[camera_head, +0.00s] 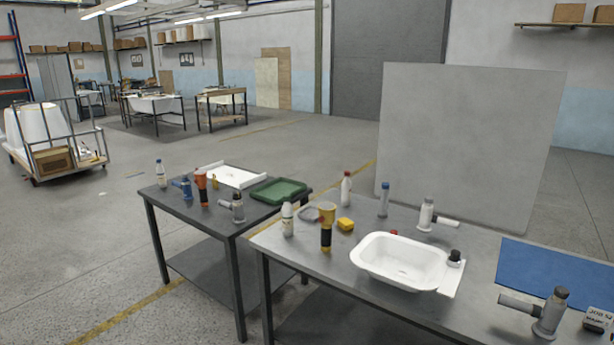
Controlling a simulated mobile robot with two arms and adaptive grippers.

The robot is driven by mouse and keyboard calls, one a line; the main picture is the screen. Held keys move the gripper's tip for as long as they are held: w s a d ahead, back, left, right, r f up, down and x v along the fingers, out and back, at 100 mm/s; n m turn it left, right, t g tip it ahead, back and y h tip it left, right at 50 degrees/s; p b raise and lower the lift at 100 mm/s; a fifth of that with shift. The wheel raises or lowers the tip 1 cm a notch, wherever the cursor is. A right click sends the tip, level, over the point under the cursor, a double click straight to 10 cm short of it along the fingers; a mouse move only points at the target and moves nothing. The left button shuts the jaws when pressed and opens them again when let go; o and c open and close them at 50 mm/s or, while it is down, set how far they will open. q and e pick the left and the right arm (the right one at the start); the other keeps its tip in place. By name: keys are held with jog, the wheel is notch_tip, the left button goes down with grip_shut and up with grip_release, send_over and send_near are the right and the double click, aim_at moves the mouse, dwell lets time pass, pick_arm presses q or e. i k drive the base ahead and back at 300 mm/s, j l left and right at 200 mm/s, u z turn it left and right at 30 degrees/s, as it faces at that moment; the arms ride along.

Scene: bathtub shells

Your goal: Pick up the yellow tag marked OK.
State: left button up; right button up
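I cannot make out a yellow tag with a readable OK in the head view. A small yellow block (345,224) lies on the right workbench (310,255), just right of an orange-and-black torch-like object (326,228). It looks thick like a sponge, and no marking can be read on it. A tiny yellowish item (214,182) stands on the left table (172,204), too small to identify. Neither of my grippers is in view.
A white basin (402,262) sits mid-bench, with a blue mat (545,268) right of it. A grey panel (470,145) stands behind. The left table holds a green tray (278,190).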

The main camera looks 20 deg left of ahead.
aim_at(215, 184)
jog(key=i+j+u, duration=0.1)
jog(key=i+j, duration=0.15)
jog(key=j, duration=0.2)
jog(key=i+j+u, duration=0.3)
jog(key=j+u, duration=0.15)
jog(key=i+j+u, duration=0.35)
jog(key=u, duration=0.15)
jog(key=i+j+u, duration=0.25)
jog(key=i+u, duration=0.2)
jog(key=i+j+u, duration=0.15)
jog(key=i+u, duration=0.2)
jog(key=i, duration=1.2)
jog(key=i+z, duration=0.4)
jog(key=i+j+z, duration=0.6)
jog(key=i+z, duration=0.15)
jog(key=i+j+z, duration=0.4)
jog(key=i+j, duration=0.05)
